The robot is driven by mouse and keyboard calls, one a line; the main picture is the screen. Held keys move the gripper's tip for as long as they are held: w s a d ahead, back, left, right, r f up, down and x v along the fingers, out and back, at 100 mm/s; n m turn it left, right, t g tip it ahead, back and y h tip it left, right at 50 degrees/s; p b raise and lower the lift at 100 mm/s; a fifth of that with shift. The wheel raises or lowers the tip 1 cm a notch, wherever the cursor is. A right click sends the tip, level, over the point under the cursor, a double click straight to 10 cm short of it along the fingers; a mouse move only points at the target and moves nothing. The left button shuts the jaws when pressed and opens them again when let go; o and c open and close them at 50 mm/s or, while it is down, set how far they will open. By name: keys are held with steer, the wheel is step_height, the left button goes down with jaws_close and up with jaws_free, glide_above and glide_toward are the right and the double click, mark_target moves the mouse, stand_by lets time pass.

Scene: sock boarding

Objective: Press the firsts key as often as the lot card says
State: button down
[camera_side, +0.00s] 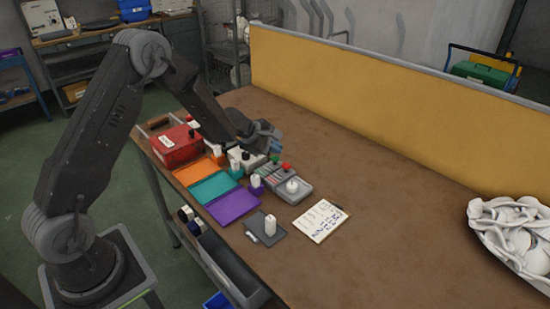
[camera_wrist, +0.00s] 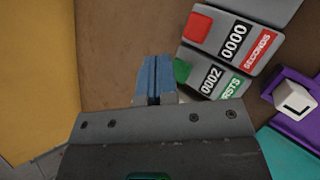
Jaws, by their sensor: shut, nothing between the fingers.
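The firsts counter (camera_wrist: 212,82) has a green key (camera_wrist: 182,70) and reads 0002 in the wrist view. Beside it, the seconds counter (camera_wrist: 238,38) has a red key (camera_wrist: 198,26) and reads 0000. In the side view the green key (camera_side: 275,159) and red key (camera_side: 286,167) stand near the table's middle. My gripper (camera_wrist: 157,62) is shut and empty, its blue fingertips just left of the green key; I cannot tell whether they touch it. The likely lot card (camera_side: 321,220) lies on the table with handwriting too small to read.
Orange, teal (camera_side: 215,187) and purple (camera_side: 233,206) mats lie left of the counters. A red box (camera_side: 176,146) stands behind them. A grey plate with a white piece (camera_side: 270,226) is at the front. White socks (camera_side: 515,235) fill a tray at right. The table's middle right is clear.

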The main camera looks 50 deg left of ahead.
mark_target(275, 159)
steer(key=shift+r, duration=2.5)
